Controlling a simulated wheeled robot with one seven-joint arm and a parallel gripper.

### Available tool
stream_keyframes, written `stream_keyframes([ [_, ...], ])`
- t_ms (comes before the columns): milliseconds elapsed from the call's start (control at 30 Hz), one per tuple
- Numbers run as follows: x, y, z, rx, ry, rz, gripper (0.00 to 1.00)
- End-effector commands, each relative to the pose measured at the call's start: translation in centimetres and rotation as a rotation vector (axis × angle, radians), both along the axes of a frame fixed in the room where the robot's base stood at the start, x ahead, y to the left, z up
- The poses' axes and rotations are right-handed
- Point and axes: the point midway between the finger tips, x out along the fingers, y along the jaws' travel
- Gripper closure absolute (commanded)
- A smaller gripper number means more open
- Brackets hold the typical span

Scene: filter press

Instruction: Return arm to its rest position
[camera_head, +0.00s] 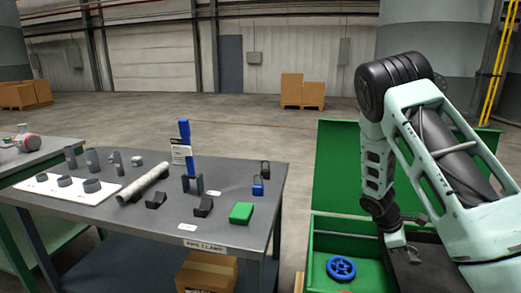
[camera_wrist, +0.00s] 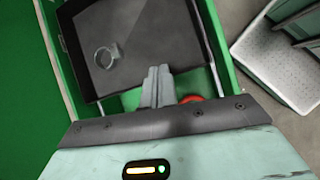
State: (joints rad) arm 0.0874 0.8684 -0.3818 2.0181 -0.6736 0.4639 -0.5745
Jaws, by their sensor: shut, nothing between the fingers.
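My arm comes in from the right in the head view and bends down over an open green box (camera_head: 318,250). My gripper (camera_head: 411,254) points down there, over a dark tray (camera_head: 432,262). In the wrist view my gripper (camera_wrist: 163,72) has its two grey fingers together, with nothing between them. The dark tray (camera_wrist: 165,40) lies beyond the fingertips and holds a grey ring-shaped part (camera_wrist: 107,55), apart from the fingers. A red object (camera_wrist: 190,99) is partly hidden behind the gripper.
A blue handwheel (camera_head: 341,267) lies in the green box, left of my gripper. The box's green lid (camera_head: 345,165) stands raised behind. A grey table (camera_head: 225,222) with several parts is at left. A pale bin (camera_wrist: 275,65) stands right in the wrist view. Open floor lies behind.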

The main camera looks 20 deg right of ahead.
Motion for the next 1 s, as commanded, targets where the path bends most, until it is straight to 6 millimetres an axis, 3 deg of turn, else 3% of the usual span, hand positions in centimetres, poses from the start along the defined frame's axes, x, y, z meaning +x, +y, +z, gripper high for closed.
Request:
stream_keyframes([
  [33, 1.2, 3.8, 1.7, 0.038, -0.057, -0.017, 1.00],
  [167, 2.5, 12.6, 4.9, 0.135, -0.163, -0.074, 1.00],
  [267, 2.3, 19.4, 7.8, 0.212, -0.223, -0.108, 1.00],
  [400, -0.1, 28.4, 12.1, 0.319, -0.279, -0.143, 1.00],
  [467, -1.8, 32.0, 14.0, 0.363, -0.294, -0.154, 1.00],
  [600, -7.5, 39.1, 18.1, 0.452, -0.311, -0.170, 1.00],
  [700, -11.9, 42.4, 20.3, 0.495, -0.313, -0.177, 1.00],
  [800, -15.5, 44.1, 21.5, 0.519, -0.312, -0.181, 1.00],
  [900, -17.6, 44.9, 22.1, 0.530, -0.312, -0.186, 1.00],
  [1000, -18.6, 45.2, 22.3, 0.535, -0.311, -0.188, 1.00],
])
